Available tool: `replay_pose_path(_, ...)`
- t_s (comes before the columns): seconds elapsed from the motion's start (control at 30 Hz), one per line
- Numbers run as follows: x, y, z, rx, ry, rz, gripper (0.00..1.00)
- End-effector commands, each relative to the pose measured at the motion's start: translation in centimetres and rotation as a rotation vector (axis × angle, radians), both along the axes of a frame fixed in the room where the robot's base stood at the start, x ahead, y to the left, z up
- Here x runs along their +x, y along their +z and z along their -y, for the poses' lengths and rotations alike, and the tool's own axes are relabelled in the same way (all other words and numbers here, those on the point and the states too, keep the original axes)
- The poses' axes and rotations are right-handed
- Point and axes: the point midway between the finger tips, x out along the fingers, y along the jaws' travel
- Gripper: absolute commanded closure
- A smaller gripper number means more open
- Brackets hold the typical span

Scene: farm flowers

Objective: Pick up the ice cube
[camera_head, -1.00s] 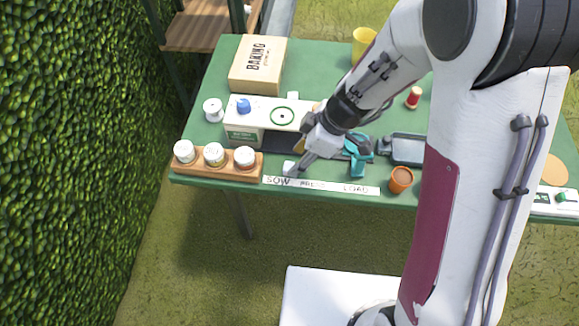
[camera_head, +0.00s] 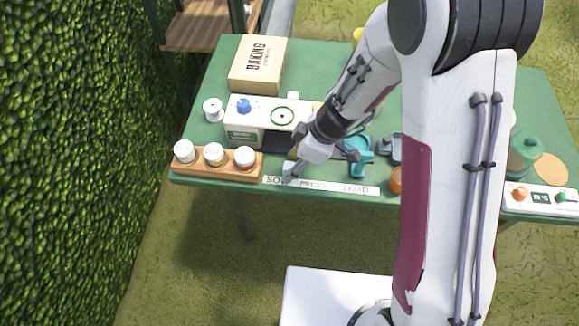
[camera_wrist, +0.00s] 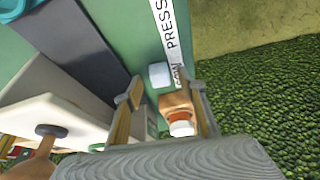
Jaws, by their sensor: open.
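The ice cube (camera_wrist: 159,75) is a small pale block on the green table, beside the "SOW PRESS LOAD" strip (camera_wrist: 170,30). In the wrist view it lies just beyond and between the two fingertips of my gripper (camera_wrist: 166,90), nearer the left finger. The jaws are open and I see no contact with the cube.
A wooden rack (camera_head: 220,173) with white-capped jars stands close left of my gripper. A white box with a green ring (camera_head: 282,116) is behind it. A teal tool (camera_head: 358,160) and an orange pot (camera_head: 396,180) lie to the right. A "BAKING" box (camera_head: 258,65) stands at the back left.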

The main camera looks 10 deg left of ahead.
Motion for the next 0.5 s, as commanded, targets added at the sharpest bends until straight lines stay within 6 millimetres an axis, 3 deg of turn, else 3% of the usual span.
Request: replay_pose_path(0.5,0.03,-0.66,-0.23,-0.001,0.000,0.001,0.60)
